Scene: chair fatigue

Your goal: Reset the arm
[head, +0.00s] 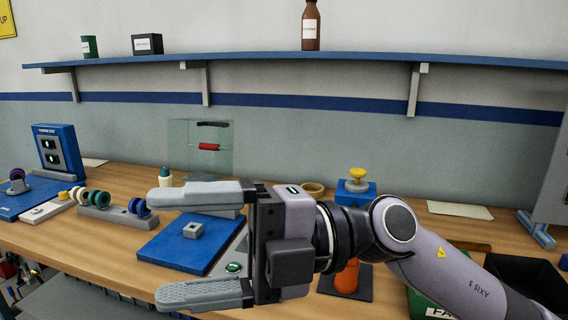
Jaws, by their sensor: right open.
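My right gripper (205,244) reaches in from the right above the workbench, with its fingers pointing left. Its two grey fingers are wide apart with nothing between them. Behind and partly below it lies a blue plate (165,246) with a small grey block (193,230) on it. My right arm hides part of the bench behind it. My left gripper is not in the picture.
A rack of coloured rings (110,212) and a blue tester box (58,152) stand at the left. A clear panel (180,145), an orange object (347,277), a yellow-knobbed blue box (358,192) and a black bin (528,280) are nearby. A wall shelf (290,57) runs above.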

